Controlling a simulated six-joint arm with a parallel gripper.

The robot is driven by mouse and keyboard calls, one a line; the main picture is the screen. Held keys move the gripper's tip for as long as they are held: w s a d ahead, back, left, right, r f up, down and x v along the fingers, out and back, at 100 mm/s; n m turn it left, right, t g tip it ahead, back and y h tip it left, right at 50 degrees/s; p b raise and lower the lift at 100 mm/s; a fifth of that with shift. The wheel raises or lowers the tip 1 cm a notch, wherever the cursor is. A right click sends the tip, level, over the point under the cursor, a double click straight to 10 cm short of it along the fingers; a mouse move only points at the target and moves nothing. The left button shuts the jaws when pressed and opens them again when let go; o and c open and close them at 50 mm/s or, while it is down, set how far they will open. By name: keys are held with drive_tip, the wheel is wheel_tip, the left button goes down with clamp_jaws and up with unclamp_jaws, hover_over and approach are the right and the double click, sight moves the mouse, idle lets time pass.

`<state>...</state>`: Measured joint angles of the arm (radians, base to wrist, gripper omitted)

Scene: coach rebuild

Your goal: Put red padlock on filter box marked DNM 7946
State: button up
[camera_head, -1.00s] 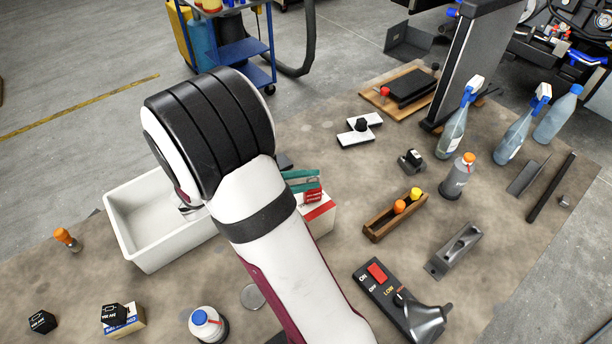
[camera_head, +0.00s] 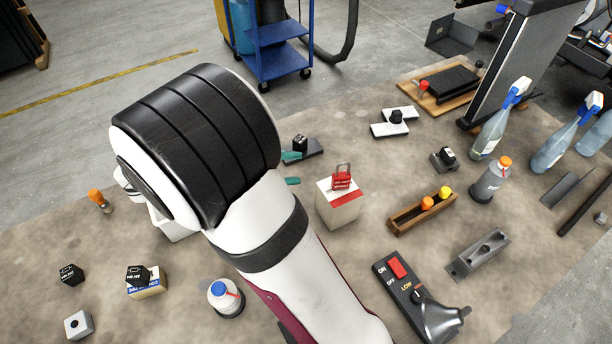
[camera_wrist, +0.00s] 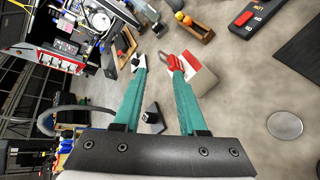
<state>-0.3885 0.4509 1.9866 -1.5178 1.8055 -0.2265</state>
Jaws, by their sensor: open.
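The red padlock (camera_head: 341,180) stands upright, shackle up, on top of a white box (camera_head: 338,207) with a red band. Any marking DNM 7946 on this box is too small to read. My gripper (camera_head: 293,169) has teal fingers, partly hidden behind my arm, left of the padlock and apart from it. In the wrist view my gripper (camera_wrist: 157,62) is open with nothing held between its fingers. There the padlock (camera_wrist: 177,63) shows just past the right fingertip, with the white box (camera_wrist: 203,76) beneath it.
A wooden holder (camera_head: 420,212) with orange and yellow items, a switch panel (camera_head: 405,290) and a grey bottle (camera_head: 490,181) stand to the right. Small black blocks (camera_head: 71,274) and a white-capped bottle (camera_head: 224,297) are at the front left.

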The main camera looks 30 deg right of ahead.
drive_tip(key=s+m+g+y, duration=0.2)
drive_tip(key=s+m+y, duration=0.2)
drive_tip(key=s, duration=0.4)
drive_tip(key=s+a+m+t+y, duration=0.2)
drive_tip(key=s+a+m+y, duration=0.5)
drive_tip(key=s+a+y, duration=0.3)
drive_tip(key=shift+s+f+m+y, duration=0.3)
drive_tip(key=shift+s+f+m, duration=0.1)
drive_tip(key=shift+s, duration=0.3)
